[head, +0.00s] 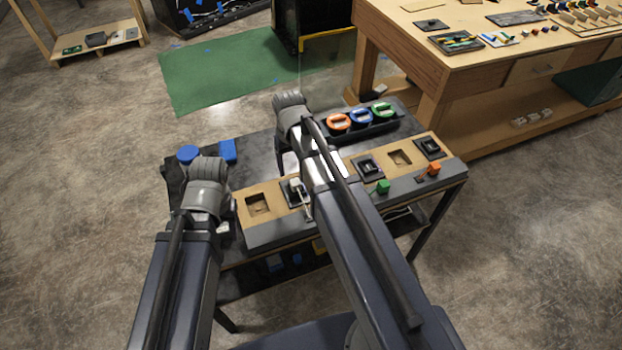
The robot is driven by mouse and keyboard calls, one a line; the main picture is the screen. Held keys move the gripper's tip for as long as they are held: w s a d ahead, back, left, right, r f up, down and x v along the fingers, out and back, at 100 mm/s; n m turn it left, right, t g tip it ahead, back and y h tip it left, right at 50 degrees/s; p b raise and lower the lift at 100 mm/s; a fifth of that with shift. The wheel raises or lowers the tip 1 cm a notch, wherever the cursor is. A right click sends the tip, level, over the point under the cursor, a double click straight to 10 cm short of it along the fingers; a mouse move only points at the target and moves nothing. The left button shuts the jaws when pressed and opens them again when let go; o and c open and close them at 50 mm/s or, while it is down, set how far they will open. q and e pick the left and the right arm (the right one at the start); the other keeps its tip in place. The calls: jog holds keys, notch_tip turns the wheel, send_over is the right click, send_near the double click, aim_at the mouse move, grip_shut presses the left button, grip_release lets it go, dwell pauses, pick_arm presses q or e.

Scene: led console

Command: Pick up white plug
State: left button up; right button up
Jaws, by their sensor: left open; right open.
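A small white plug (296,187) stands in a dark square socket plate on the tan console panel (275,217), left of the middle, with a pale cord or stem below it. My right arm passes just right of it and covers part of the panel. My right gripper (288,125) is over the back of the table, beyond the plug, and is open. My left gripper (205,190) is over the table's left end, left of the plug, and is open. The wrists hide most of both grippers' fingers. Neither gripper appears to touch the plug.
Orange (338,122), blue (360,117) and green (382,111) round pieces sit in a black tray at the back right. Blue pieces (228,151) lie at the back left.

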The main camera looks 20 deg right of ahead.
aim_at(295, 182)
jog(key=shift+w+d, duration=0.2)
jog(key=shift+d, duration=0.3)
jog(key=shift+a+f+b, duration=0.15)
jog(key=shift+f+b, duration=0.2)
notch_tip(295, 182, down, 2)
jog(key=shift+f+b, duration=0.1)
jog(key=shift+b, duration=0.95)
pick_arm(q)
jog(key=f, duration=0.2)
jog(key=shift+d+f, duration=0.25)
jog(key=shift+f, duration=0.1)
notch_tip(295, 182, down, 5)
jog(key=b, duration=0.5)
jog(key=shift+f, duration=0.15)
pick_arm(e)
notch_tip(295, 182, down, 5)
jog(key=shift+s+a+f, duration=0.1)
jog(key=shift+s+a, duration=0.05)
grip_shut()
